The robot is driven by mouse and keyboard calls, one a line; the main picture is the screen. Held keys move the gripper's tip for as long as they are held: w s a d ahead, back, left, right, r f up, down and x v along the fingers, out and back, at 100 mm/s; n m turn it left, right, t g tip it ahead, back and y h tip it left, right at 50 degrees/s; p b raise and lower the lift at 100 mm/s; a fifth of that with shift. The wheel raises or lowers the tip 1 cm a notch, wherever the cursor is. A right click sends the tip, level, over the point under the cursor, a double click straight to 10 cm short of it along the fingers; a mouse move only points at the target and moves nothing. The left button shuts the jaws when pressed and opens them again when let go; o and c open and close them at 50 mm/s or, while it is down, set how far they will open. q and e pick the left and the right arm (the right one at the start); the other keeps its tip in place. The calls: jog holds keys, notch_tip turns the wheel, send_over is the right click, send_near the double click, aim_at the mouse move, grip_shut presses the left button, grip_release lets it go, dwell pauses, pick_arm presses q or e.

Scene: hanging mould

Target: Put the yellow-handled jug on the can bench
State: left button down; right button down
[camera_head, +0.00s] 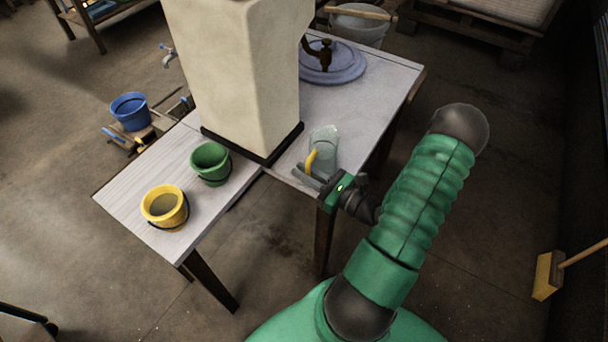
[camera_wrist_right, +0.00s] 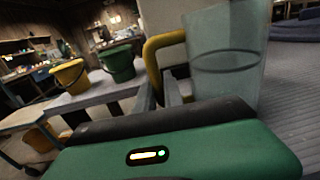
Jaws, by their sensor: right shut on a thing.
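The clear jug (camera_head: 326,140) with a yellow handle (camera_head: 311,160) is upright at the front of the grey tabletop (camera_head: 368,78). My right gripper (camera_head: 313,174) is shut on the handle, reaching in from the front right. In the right wrist view the jug (camera_wrist_right: 225,55) is at the upper right, with its handle (camera_wrist_right: 153,60) between the fingers. I cannot tell whether its base touches the top. A pale bench (camera_head: 125,200) adjoins on the left, holding a yellow bucket (camera_head: 165,207) and a green bucket (camera_head: 210,163). No cans are recognisable. My left gripper is out of view.
A tall cream block (camera_head: 235,75) on a dark base stands just left of the jug. Behind it are a round grey-blue disc (camera_head: 345,66) and a dark tap (camera_head: 325,54). A blue bucket (camera_head: 130,111) is beyond the bench. Bare bench shows around the two buckets.

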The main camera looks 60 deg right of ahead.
jog(key=c, duration=1.5)
grip_release()
jog(key=shift+o, duration=0.2)
jog(key=s+p, duration=0.1)
jog(key=s, duration=1.1)
jog(key=w+a+f+n+g+y, duration=0.15)
jog(key=a+n+g+y, duration=0.25)
jog(key=a+n+g, duration=0.7)
jog(key=w+a+f+n+g+y, duration=0.1)
jog(key=a+f+n+g+y, duration=0.2)
jog(key=a+n+g, duration=0.8)
jog(key=w+a+r+n+t+h, duration=0.2)
jog(key=w+n+t+h, duration=0.1)
jog(key=w+n, duration=0.2)
jog(key=w+a+r+n+t+h, duration=0.2)
jog(key=w+n, duration=0.3)
jog(key=n, duration=0.4)
jog(key=shift+w+r+t+h, duration=0.3)
jog(key=shift+r+t+h, duration=0.3)
jog(key=shift+t+h, duration=0.15)
